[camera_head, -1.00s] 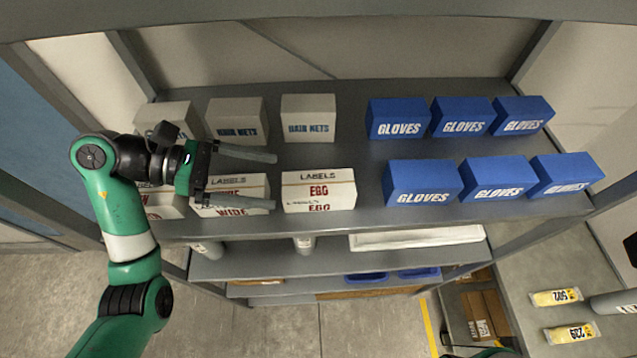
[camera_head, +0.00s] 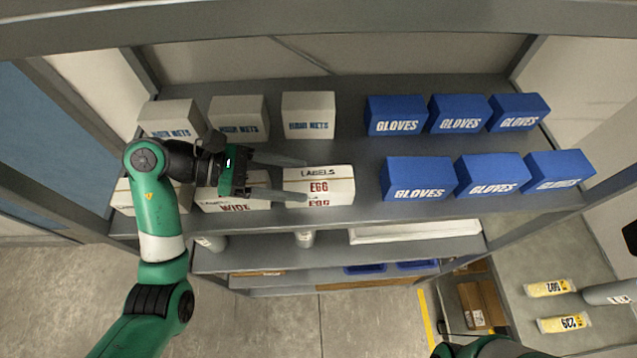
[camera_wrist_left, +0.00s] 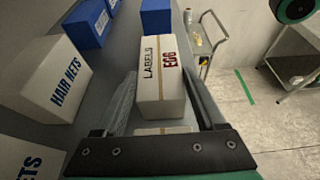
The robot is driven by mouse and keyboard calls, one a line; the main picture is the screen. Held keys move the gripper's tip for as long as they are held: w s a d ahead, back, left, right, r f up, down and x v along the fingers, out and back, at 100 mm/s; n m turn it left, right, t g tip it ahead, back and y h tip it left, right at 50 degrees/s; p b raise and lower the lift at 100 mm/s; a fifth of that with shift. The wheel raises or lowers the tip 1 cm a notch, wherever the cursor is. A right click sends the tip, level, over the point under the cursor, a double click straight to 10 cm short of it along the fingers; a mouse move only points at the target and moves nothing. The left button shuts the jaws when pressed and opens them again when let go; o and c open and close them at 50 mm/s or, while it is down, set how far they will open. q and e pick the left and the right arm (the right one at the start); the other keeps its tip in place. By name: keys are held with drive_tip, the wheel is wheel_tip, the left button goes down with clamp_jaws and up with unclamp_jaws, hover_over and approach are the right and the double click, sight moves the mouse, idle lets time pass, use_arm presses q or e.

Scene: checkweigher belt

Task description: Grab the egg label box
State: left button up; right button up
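The egg label box (camera_head: 330,187) is white with "LABELS" and red "EGG" print. It stands at the front of the top shelf, and it also shows in the left wrist view (camera_wrist_left: 163,82). My left gripper (camera_head: 306,180) is open. Its fingertips reach the box's left end in the head view. In the left wrist view the open fingers (camera_wrist_left: 160,88) lie on either side of the box, which seems to stand between or just beyond their tips. I cannot tell whether they touch it. The right gripper is not in view; a bit of green arm (camera_head: 484,346) shows at the bottom.
A wide label box (camera_head: 236,200) stands left of the egg box, partly behind my gripper. Hair nets boxes (camera_head: 308,116) stand behind. Blue gloves boxes (camera_head: 419,180) stand to the right, with a gap of bare shelf between.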

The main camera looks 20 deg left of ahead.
use_arm(q)
drive_tip(key=c, duration=0.7)
clamp_jaws()
drive_tip(key=shift+r, duration=0.1)
drive_tip(key=shift+r, duration=0.15)
wheel_tip(320, 180, up, 2)
drive_tip(key=shift+r+b, duration=0.2)
drive_tip(key=shift+b, duration=0.6)
drive_tip(key=s+d+r+b, duration=0.1)
drive_tip(key=s+d+r, duration=0.5)
drive_tip(key=s+r, duration=0.4)
drive_tip(key=shift+s+d+b, duration=0.35)
drive_tip(key=shift+s+d, duration=0.05)
drive_tip(key=shift+s, duration=0.75)
